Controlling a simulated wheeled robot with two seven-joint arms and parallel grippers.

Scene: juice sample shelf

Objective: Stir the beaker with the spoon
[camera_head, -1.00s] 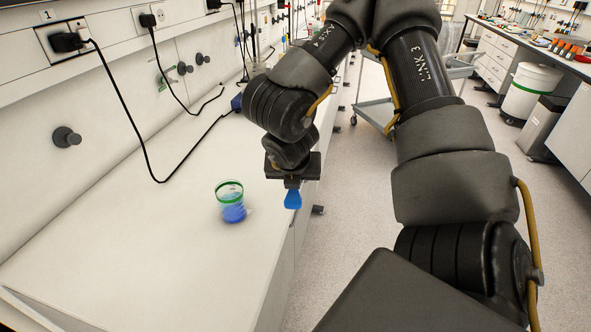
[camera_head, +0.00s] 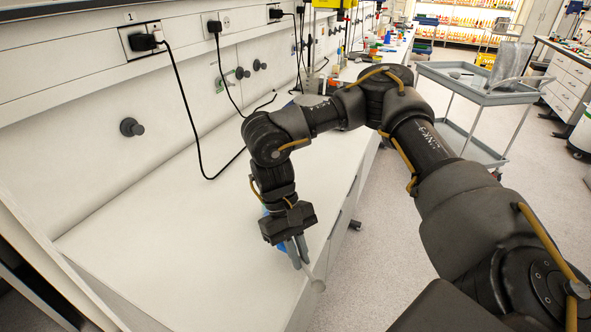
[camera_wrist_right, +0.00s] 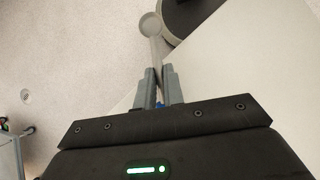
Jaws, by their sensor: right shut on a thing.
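My right gripper (camera_head: 298,258) is shut on a pale grey spoon (camera_head: 318,285) near the bench's front edge. In the right wrist view the spoon (camera_wrist_right: 150,25) sticks out from between the fingers (camera_wrist_right: 159,72), its round bowl outermost, over the floor beside the bench edge. A bit of blue shows between the finger bases there. The beaker does not show clearly in either current view. A small blue patch (camera_head: 265,209) shows beside my right wrist in the head view; I cannot tell if it is the beaker. My left gripper is out of view.
The white bench top (camera_head: 170,235) is clear to the left of my arm. Black plugs and cables (camera_head: 185,105) hang along the wall behind it. A grey trolley (camera_head: 480,85) stands on the floor at the right.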

